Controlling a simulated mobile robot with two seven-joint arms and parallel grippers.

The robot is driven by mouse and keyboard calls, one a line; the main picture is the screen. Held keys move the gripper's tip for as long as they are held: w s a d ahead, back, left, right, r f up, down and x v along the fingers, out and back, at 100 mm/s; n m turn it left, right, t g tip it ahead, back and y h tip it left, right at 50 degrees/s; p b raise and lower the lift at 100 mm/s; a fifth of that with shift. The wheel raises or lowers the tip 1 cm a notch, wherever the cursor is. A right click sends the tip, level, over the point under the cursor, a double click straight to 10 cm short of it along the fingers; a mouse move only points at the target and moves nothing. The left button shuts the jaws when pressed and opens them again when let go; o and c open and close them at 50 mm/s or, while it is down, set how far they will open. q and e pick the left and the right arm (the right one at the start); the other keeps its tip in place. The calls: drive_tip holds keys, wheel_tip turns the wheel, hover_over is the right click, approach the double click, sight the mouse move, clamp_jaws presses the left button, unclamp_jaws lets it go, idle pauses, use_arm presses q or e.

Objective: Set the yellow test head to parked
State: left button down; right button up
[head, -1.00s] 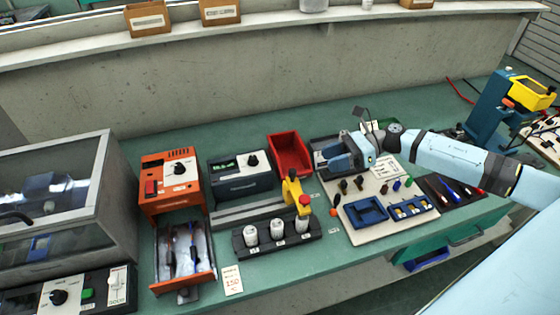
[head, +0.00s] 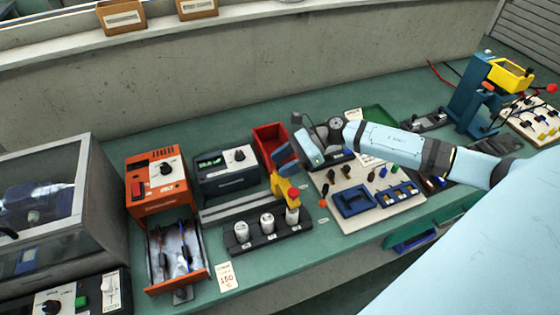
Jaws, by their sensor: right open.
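The yellow test head (head: 281,187) with its red knob (head: 294,193) stands at the right end of a grey rail (head: 228,208). It is by the rightmost of three white capped cylinders (head: 267,223) in a black holder (head: 240,247). My right gripper (head: 284,161) is open, with its blue fingers just above and behind the yellow head in the picture. I cannot tell whether a finger touches it. My left gripper is not in view.
A red bin (head: 266,137) is behind the right fingers. A grey meter box (head: 226,172) and an orange unit (head: 158,183) with an open drawer (head: 205,268) stand left. A pale board (head: 385,216) with blue trays lies right. The bench front is fairly clear.

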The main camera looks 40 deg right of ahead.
drive_tip(key=shift+w+a+f, duration=0.15)
drive_tip(key=shift+a, duration=0.25)
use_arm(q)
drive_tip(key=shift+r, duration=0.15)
